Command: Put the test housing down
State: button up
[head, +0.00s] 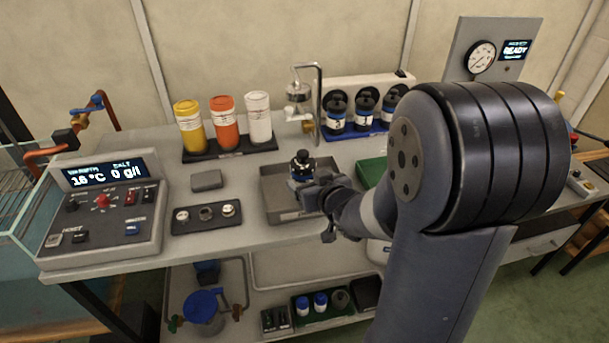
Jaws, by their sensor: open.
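The test housing (302,168) is a small dark cylinder with a blue band and a black knobbed top. It stands upright in the grey tray (276,207) in the middle of the bench. My gripper (312,193) is open at the near right side of the housing, low over the tray. The gripper partly hides the housing's lower part, so I cannot tell whether the fingers touch it.
A control panel (104,207) stands at the left. Yellow, orange and white bottles (224,121) stand in a rack behind. Similar dark housings (366,107) sit on a blue rack at the back. A small parts tray (206,217) lies left of the grey tray.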

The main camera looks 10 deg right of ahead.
jog(key=p+v, duration=0.1)
jog(key=v, duration=0.6)
dwell(1.1)
